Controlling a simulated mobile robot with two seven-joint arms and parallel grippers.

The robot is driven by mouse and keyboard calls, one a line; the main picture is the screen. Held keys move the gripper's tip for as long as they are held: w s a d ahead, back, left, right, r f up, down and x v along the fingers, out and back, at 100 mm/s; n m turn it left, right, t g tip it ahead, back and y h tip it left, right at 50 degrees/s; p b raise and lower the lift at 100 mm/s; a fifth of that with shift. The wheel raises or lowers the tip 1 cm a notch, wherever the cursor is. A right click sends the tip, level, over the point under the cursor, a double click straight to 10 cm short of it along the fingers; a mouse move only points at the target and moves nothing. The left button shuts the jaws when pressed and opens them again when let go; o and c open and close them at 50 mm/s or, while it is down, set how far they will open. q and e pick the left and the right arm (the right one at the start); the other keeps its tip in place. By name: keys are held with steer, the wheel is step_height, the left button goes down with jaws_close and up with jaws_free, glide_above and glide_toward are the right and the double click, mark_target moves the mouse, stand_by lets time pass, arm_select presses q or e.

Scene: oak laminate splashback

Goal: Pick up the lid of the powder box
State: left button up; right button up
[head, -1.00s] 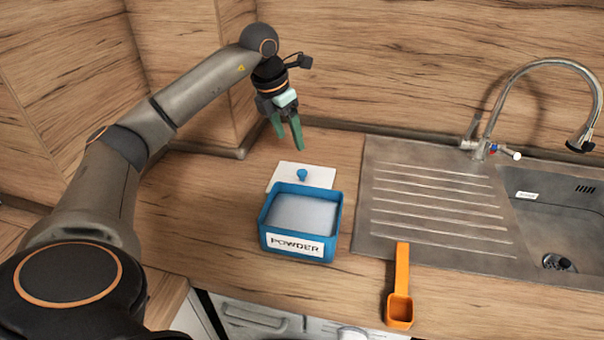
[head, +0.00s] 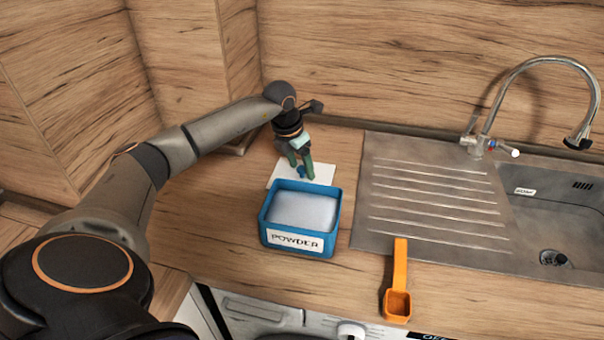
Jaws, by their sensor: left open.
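The lid (head: 336,173) is a flat white plate with a small blue knob (head: 301,172). It lies on the worktop behind the powder box (head: 298,241). The box is blue, open at the top, labelled POWDER and filled with pale powder. My left gripper (head: 301,174) has green fingers and is open, low over the lid. Its fingertips are at the blue knob and partly hide it; I cannot tell whether they touch it. My right gripper is not in view.
An orange scoop (head: 399,280) lies near the worktop's front edge, right of the box. A steel sink with a ridged drainer (head: 425,205) and a tap (head: 487,122) is on the right. The worktop left of the box is clear. A wooden wall stands behind.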

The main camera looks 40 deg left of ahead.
arm_select(q)
jaws_close()
stand_by(0.5)
